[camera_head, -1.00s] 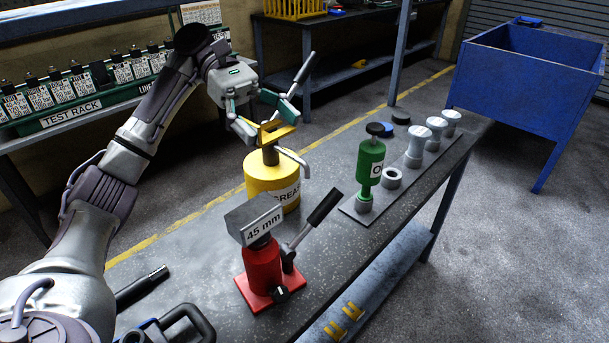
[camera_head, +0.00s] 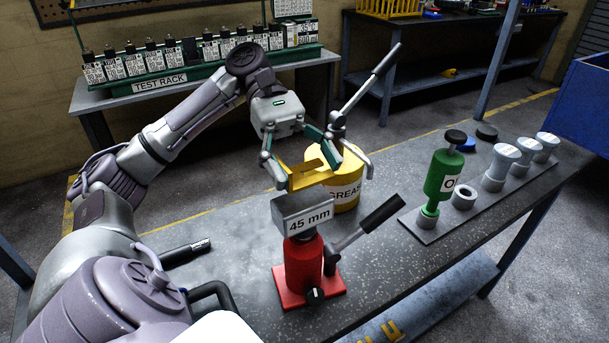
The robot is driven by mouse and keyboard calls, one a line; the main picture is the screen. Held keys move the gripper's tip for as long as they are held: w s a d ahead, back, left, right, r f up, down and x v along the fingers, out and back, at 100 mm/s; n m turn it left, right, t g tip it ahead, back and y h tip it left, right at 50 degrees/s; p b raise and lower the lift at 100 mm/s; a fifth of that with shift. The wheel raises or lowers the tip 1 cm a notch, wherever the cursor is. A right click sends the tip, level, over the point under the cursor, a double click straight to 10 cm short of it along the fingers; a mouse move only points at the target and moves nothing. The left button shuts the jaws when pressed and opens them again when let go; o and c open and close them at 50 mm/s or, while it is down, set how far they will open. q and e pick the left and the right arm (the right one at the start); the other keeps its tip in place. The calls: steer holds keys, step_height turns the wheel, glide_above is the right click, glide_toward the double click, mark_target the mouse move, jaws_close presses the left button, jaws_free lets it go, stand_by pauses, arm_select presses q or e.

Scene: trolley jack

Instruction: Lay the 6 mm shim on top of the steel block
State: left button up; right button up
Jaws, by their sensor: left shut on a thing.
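The steel block (camera_head: 303,213), marked "45 mm", sits on top of the red jack (camera_head: 303,264) on the bench. My left gripper (camera_head: 304,170) comes in from the left and is shut on a yellow shim (camera_head: 301,179). The shim shows just above and behind the block's top edge in the picture, with a finger at each end. I cannot tell how high it is above the block, or whether they touch. Any marking on the shim is unreadable. My right gripper is not in view.
A yellow grease pump (camera_head: 345,192) with a long lever stands close behind the gripper. The jack's black-gripped handle (camera_head: 378,214) points right. A green oil can (camera_head: 441,176) and several grey cylinders stand on a plate at right. The bench between jack and plate is clear.

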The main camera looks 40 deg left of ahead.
mark_target(304, 200)
arm_select(q)
steer(key=shift+s+f, duration=0.15)
steer(key=shift+s, duration=0.05)
step_height(304, 200, down, 3)
steer(key=shift+f+b, duration=0.15)
steer(key=shift+b, duration=0.4)
steer(key=shift+f, duration=0.25)
steer(key=o, duration=1.3)
steer(key=shift+f, duration=0.1)
steer(key=shift+c, duration=0.2)
